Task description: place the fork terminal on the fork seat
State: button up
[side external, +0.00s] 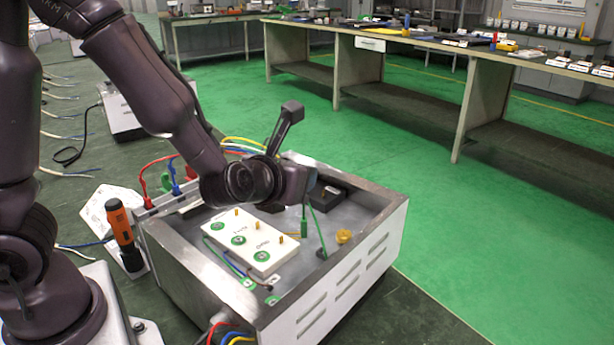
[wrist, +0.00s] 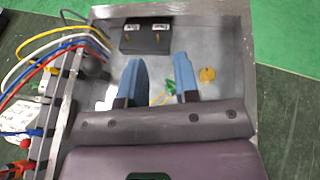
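My gripper (wrist: 161,80) points down into the metal box, its two blue fingers apart. In the wrist view a small green piece (wrist: 171,86), possibly the fork terminal, shows between the fingers, nearer the right one; nothing is visibly clamped. In the side view my gripper (side external: 308,190) is above the box floor, and a green piece with a green wire (side external: 304,226) stands below it. A white block (side external: 250,240) with green round sockets and brass posts is to the left. I cannot tell which part is the fork seat.
The metal box walls (side external: 365,240) surround the work. A black block (wrist: 146,36) is at the box's back, a brass knob (wrist: 207,75) to the right of the fingers. Coloured cables (wrist: 60,55) cross the left wall. An orange-handled screwdriver (side external: 120,225) stands outside, left.

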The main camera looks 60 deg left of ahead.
jog(key=s+a+r+n+g, duration=0.3)
jog(key=s+n, duration=0.5)
jog(key=n, duration=0.4)
jog(key=s+a+r+n+g, duration=0.3)
jog(key=s+n, duration=0.5)
jog(key=n, duration=0.3)
jog(key=shift+a+r+n+g, duration=0.25)
jog(key=shift+n+g, duration=0.15)
jog(key=shift+g, duration=0.5)
jog(key=shift+o, duration=0.2)
jog(key=s+d+r+n+t+h, duration=0.1)
jog(key=s+d+r+n+h, duration=0.1)
jog(key=d+n+h, duration=0.2)
jog(key=n+h, duration=0.1)
jog(key=n, duration=0.1)
jog(key=shift+s+d+r+n, duration=0.25)
jog(key=shift+s+d+n, duration=0.05)
jog(key=shift+d+n, duration=0.1)
jog(key=shift+o, duration=0.4)
jog(key=shift+d+r+h, duration=0.15)
jog(key=shift+d+h, duration=0.15)
